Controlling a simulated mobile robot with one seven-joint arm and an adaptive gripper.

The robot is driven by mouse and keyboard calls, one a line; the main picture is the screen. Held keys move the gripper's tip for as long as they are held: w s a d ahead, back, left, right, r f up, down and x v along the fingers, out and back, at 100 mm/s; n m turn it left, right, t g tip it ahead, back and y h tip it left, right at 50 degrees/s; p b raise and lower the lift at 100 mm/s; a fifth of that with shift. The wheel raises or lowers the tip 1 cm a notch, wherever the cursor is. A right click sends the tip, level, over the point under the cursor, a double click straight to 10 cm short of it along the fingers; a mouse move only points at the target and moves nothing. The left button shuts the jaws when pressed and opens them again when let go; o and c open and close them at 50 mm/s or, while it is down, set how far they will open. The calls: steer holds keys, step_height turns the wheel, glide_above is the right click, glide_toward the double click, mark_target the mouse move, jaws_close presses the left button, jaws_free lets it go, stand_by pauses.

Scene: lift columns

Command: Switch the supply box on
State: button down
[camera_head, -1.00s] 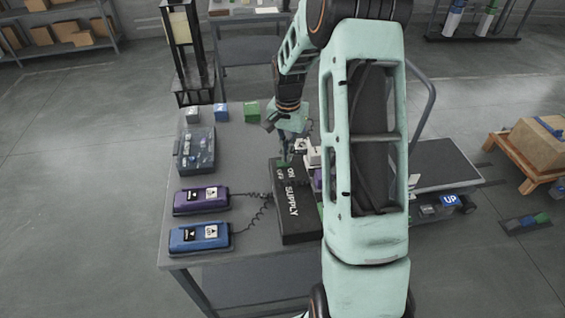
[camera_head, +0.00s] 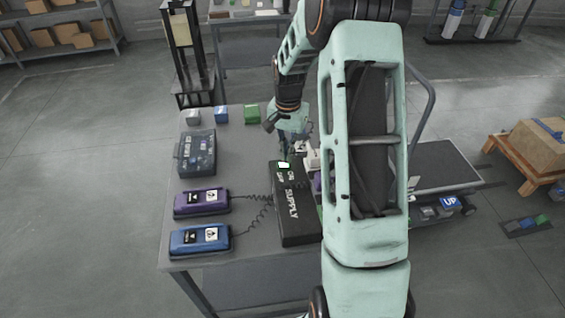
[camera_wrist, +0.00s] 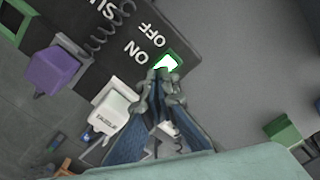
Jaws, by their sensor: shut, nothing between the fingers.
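The black supply box (camera_head: 294,222) lies on the grey table, with white SUPPLY, ON and OFF lettering. Its switch (camera_head: 284,165) glows bright green-white at the far end of the box. In the wrist view the lit switch (camera_wrist: 167,64) sits next to the word OFF, with ON beside it. My gripper (camera_wrist: 160,78) is shut and empty, with its fingertips right at the near edge of the lit switch; I cannot tell whether they touch it. In the head view my gripper (camera_head: 287,146) is above the far end of the box, partly hidden by its own wrist.
A purple pendant (camera_head: 202,202) and a blue pendant (camera_head: 200,239) lie left of the box on coiled cords. A white piece (camera_wrist: 115,108) stands close beside my gripper.

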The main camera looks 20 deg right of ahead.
steer(key=shift+r+p, duration=1.5)
steer(key=shift+r, duration=1.2)
steer(key=shift+d, duration=0.1)
